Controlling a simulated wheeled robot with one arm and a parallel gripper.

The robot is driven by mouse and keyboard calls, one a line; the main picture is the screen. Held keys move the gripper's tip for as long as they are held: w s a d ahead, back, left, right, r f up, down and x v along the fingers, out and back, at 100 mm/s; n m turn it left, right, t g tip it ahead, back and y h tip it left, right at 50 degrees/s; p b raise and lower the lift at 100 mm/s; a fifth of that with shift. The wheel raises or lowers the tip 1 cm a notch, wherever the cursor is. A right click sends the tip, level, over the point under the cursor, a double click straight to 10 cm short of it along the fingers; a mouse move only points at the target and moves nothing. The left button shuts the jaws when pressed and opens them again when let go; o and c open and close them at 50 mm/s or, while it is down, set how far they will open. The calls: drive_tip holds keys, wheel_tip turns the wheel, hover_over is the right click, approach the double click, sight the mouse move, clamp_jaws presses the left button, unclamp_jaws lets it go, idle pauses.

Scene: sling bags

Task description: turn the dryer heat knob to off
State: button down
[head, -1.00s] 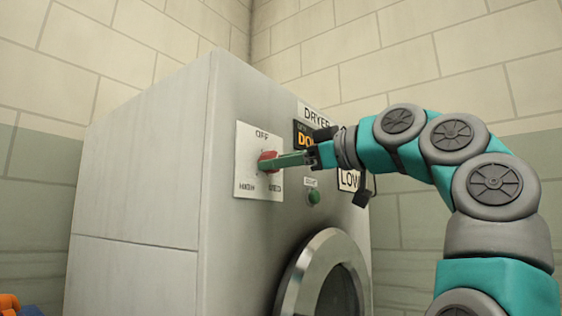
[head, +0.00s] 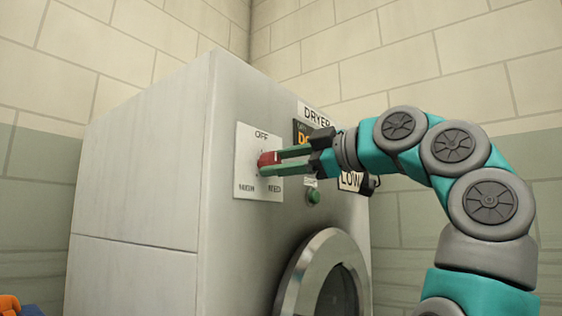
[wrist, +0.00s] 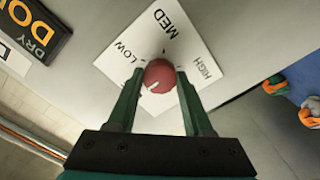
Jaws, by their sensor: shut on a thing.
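The red heat knob (head: 267,158) sits on a white label plate (head: 245,180) on the dryer's front, with OFF at the top in the head view. My gripper (head: 270,164) is shut on the knob, one green finger on each side. In the wrist view the knob (wrist: 159,77) is between the two fingertips (wrist: 160,80). Its white pointer mark is at its lower left there, away from MED and HIGH and below LOW. The plate (wrist: 184,50) shows LOW, MED and HIGH; the OFF label cannot be seen in that view.
The grey dryer (head: 140,170) has a green button (head: 314,196) below and right of the plate, and a round door (head: 300,280) lower down. A dark sign (wrist: 35,35) is beside the plate. Orange objects (head: 9,303) show at the lower left. Tiled walls stand behind.

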drive_tip(key=shift+r, duration=0.1)
drive_tip(key=shift+c, duration=1.5)
unclamp_jaws()
drive_tip(key=v, duration=0.7)
drive_tip(key=shift+s+d, duration=0.25)
drive_tip(key=shift+d, duration=0.05)
